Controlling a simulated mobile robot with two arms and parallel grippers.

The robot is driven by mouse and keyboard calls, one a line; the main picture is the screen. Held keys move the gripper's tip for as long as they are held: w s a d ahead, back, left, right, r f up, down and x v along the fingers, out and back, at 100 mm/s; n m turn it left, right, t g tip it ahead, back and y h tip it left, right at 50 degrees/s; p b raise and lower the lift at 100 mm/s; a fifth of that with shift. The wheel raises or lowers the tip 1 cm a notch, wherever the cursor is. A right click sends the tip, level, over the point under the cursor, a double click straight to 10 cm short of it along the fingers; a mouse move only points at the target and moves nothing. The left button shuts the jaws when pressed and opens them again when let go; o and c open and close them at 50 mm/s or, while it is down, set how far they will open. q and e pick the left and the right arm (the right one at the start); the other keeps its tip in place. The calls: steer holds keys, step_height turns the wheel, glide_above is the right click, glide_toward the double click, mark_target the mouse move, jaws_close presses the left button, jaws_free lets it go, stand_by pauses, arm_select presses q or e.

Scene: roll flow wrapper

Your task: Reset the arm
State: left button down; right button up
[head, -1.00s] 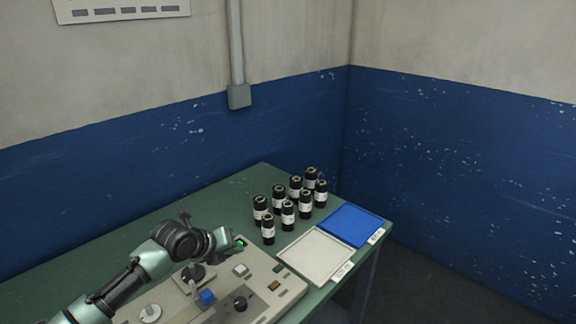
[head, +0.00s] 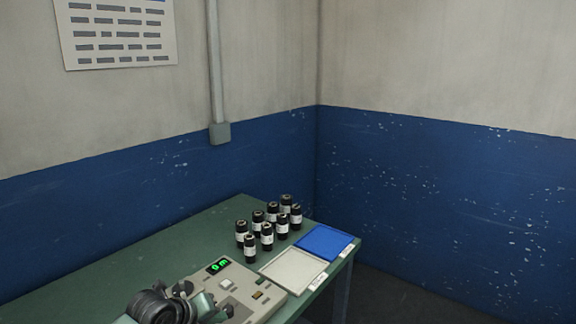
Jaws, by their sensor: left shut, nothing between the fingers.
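My left gripper (head: 214,309) is at the lower edge of the head view, over the front part of a beige control panel (head: 262,304). It is shut and empty, and partly cut off by the picture edge. The panel has a green lit display (head: 218,266), a pale square button (head: 226,284) and a small amber-lit switch (head: 259,295). My right gripper is not in view.
Several black rolls with white labels (head: 267,236) stand upright on the green table (head: 120,270) behind the panel. A white tray (head: 292,270) and a blue tray (head: 322,242) lie at the table's right edge. A blue and grey wall stands behind.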

arm_select(q)
steer(key=shift+n+g, duration=0.3)
steer(key=shift+n, duration=0.6)
steer(key=s+d+f, duration=0.2)
steer(key=s, duration=0.1)
steer(key=shift+d+f, duration=0.15)
steer(key=shift+f, duration=0.25)
steer(key=s+d+f+n+g, duration=0.1)
steer(key=s+d+f+n, duration=0.15)
steer(key=s+n, duration=0.4)
steer(key=s+d+f+n, duration=0.1)
steer(key=s+f+n, duration=0.25)
steer(key=s, duration=0.55)
steer(key=s+a+n+g+y, duration=0.15)
steer(key=s+a+n, duration=0.25)
steer(key=s+n, duration=0.55)
steer(key=s+a+n+g+y, duration=0.1)
steer(key=s+a+n+y, duration=0.3)
steer(key=s+n, duration=0.5)
step_height(320, 180, down, 24)
steer(key=s+m+g+h, duration=0.1)
steer(key=s+m+h, duration=0.1)
steer(key=s+a+f, duration=0.1)
steer(key=s+f, duration=0.7)
steer(key=s+a+f+g, duration=0.1)
steer(key=s+a+f, duration=0.1)
steer(key=s+f, duration=0.7)
steer(key=shift+a+f+y, duration=0.2)
steer(key=shift+a+y, duration=0.1)
steer(key=shift+y, duration=0.05)
